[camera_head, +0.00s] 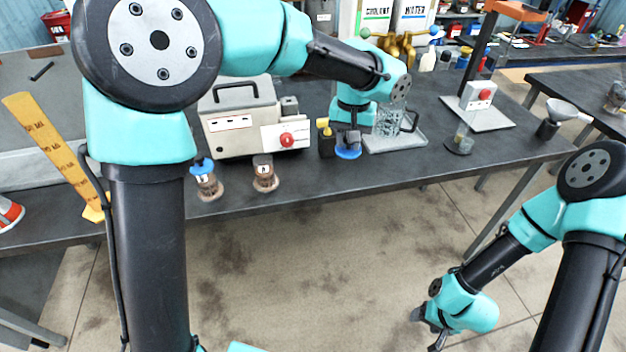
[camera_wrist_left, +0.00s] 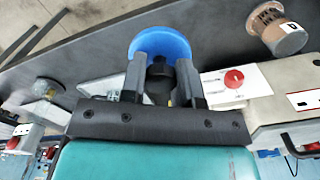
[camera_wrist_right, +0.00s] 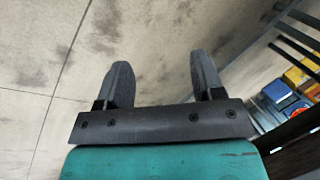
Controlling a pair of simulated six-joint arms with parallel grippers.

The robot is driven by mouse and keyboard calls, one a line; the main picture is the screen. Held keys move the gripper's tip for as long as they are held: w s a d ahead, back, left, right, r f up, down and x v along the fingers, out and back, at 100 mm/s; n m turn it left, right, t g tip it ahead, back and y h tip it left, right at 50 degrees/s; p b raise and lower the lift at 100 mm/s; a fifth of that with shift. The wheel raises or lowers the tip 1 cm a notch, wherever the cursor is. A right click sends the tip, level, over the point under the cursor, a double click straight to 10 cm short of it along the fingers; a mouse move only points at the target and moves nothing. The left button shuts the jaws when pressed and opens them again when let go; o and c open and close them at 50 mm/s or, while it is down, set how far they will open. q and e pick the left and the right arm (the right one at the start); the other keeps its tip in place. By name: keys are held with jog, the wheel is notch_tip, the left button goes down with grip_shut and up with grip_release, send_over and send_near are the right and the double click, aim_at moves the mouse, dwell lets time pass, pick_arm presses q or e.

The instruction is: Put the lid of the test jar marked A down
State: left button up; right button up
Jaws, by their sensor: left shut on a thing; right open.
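My left gripper (camera_head: 352,132) is shut on a round blue lid (camera_head: 348,153), right of the test jars. The lid also shows in the left wrist view (camera_wrist_left: 160,42) between and beyond the fingers. Whether it touches the table cannot be told. An uncovered brown jar (camera_head: 265,182) stands near the table's front edge, with a small label, apparently A; it also shows in the left wrist view (camera_wrist_left: 272,30). Another jar (camera_head: 207,188), left of it, has a blue lid on. My right gripper (camera_wrist_right: 158,75) is open and empty, away from the table, over the floor.
A beige instrument (camera_head: 240,125) with a red knob stands behind the jars. A black block with a yellow top (camera_head: 326,140) is close left of the held lid. A grey tray (camera_head: 408,144) with a glass vessel is right of it. Bare table (camera_head: 310,183) lies in front.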

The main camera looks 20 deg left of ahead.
jog(key=o, duration=0.4)
pick_arm(q)
jog(key=s+a+f+m, duration=0.3)
jog(key=s+a+f, duration=0.2)
jog(key=s+f, duration=0.6)
jog(key=shift+a+f, duration=0.4)
jog(key=shift+f, duration=0.05)
pick_arm(e)
jog(key=shift+o, duration=0.2)
pick_arm(q)
jog(key=shift+s, duration=0.1)
